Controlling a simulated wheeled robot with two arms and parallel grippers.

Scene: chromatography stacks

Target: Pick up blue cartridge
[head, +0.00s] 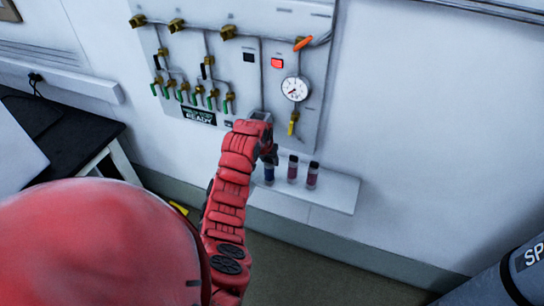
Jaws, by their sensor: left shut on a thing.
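The blue cartridge (269,176) stands upright at the left of a small white wall shelf (335,192), with its upper part hidden by my left gripper (269,158). My left gripper reaches down from the end of my red arm and is shut on the blue cartridge's top. The fingertips are small and partly hidden, and I cannot tell whether the cartridge's base touches the shelf. My right gripper is not in view.
Two dark red cartridges, one in the middle (292,170) and one at the right (312,176), stand close beside the blue one. A wall panel (262,80) with valves and a gauge (295,89) is just above. The shelf's right end is clear. A black table (75,145) is at left.

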